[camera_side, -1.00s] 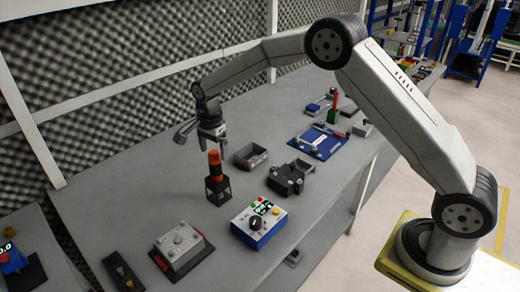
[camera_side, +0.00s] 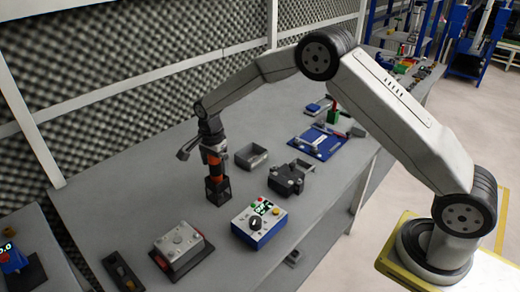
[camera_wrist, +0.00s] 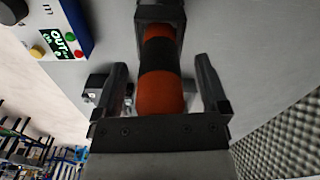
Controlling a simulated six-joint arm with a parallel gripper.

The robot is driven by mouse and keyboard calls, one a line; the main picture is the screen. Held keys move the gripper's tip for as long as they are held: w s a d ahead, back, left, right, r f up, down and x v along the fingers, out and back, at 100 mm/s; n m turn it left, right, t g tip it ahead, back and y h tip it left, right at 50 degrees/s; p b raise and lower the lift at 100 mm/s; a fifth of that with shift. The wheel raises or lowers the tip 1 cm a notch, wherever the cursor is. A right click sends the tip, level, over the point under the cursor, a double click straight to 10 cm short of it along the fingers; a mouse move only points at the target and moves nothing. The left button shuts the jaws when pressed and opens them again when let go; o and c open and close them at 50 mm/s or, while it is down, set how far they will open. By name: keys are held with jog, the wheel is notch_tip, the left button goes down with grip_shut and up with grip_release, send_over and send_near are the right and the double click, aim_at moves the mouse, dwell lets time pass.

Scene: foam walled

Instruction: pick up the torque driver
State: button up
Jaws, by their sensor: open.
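The torque driver (camera_side: 215,172) has an orange and black handle and stands upright in a small black holder (camera_side: 217,191) on the grey bench. In the wrist view the driver (camera_wrist: 160,75) runs between the two fingers of my gripper (camera_wrist: 165,95), with a gap on each side. My gripper (camera_side: 213,150) is open and is lowered around the upper part of the handle in the side view. The driver's lower end is hidden in the holder.
A blue and white control box (camera_side: 259,222) stands to the front right of the holder. A grey open tray (camera_side: 251,157) and a black fixture (camera_side: 286,180) are to the right. A grey block on a dark base (camera_side: 179,247) is in front. A foam wall (camera_side: 110,110) runs behind.

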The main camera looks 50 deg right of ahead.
grip_shut()
jog(key=shift+r, duration=0.15)
jog(key=shift+r, duration=5.05)
notch_tip(320, 180, up, 9)
jog(key=shift+d, duration=0.1)
